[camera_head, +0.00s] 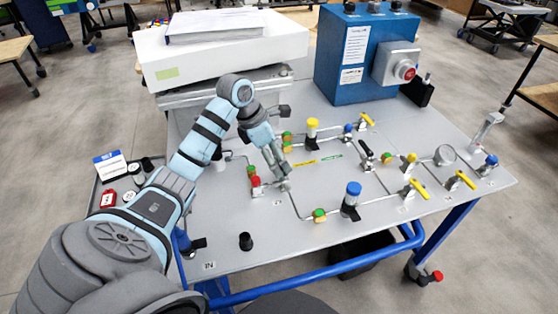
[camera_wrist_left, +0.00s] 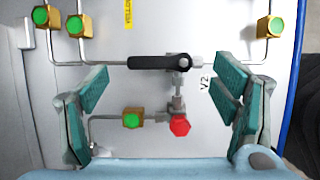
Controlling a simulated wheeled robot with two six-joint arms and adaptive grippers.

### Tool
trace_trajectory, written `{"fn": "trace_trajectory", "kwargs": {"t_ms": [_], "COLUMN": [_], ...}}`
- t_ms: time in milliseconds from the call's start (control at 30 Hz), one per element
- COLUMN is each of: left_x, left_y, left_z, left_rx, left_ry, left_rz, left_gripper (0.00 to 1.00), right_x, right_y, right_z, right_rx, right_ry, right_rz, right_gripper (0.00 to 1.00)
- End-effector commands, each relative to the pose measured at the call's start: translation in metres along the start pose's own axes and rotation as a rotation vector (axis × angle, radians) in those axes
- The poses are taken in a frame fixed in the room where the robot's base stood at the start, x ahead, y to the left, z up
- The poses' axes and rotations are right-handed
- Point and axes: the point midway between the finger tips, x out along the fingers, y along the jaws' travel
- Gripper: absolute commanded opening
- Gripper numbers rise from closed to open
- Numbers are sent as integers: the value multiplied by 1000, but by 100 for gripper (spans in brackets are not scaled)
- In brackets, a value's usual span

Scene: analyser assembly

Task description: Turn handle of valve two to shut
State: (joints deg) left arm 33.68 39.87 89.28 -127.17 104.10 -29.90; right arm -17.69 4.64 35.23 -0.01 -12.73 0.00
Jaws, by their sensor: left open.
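Valve two, labelled V2, shows in the left wrist view with a black lever handle (camera_wrist_left: 160,62). The handle lies sideways, in line with the pipe it sits on. My left gripper (camera_wrist_left: 164,84) is open, with its teal fingers spread wide to either side of the valve and nothing held between them. In the head view my left gripper (camera_head: 280,178) is low over the panel and largely hides valve two. A red knob (camera_wrist_left: 180,126) sits just below the valve in the left wrist view. My right gripper is not in view.
Green-and-brass fittings (camera_wrist_left: 132,119) and pipes surround the valve. In the head view, a blue-capped part (camera_head: 352,195), a black-handled valve (camera_head: 366,150) and a yellow handle (camera_head: 418,190) stand to the right. A blue box (camera_head: 340,75) stands behind.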

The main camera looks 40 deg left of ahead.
Motion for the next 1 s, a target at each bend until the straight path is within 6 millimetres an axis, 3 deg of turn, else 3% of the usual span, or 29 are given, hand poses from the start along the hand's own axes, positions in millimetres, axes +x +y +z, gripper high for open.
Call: {"fn": "trace_trajectory", "kwargs": {"t_ms": [133, 400, 700, 1000], "left_x": [19, 22, 21, 22], "left_y": [0, 0, 0, 1], "left_z": [-1, 0, 0, 0], "left_rx": [-1, 0, 0, 25], "left_ry": [0, 1, 0, 0], "left_rz": [1, 1, 2, -9], "left_gripper": [81, 81, 33, 33], "right_x": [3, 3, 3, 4], "right_y": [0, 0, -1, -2], "right_z": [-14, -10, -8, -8], "right_rx": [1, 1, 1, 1], "right_ry": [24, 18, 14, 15], "right_rz": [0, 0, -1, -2], "right_gripper": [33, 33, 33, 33]}}
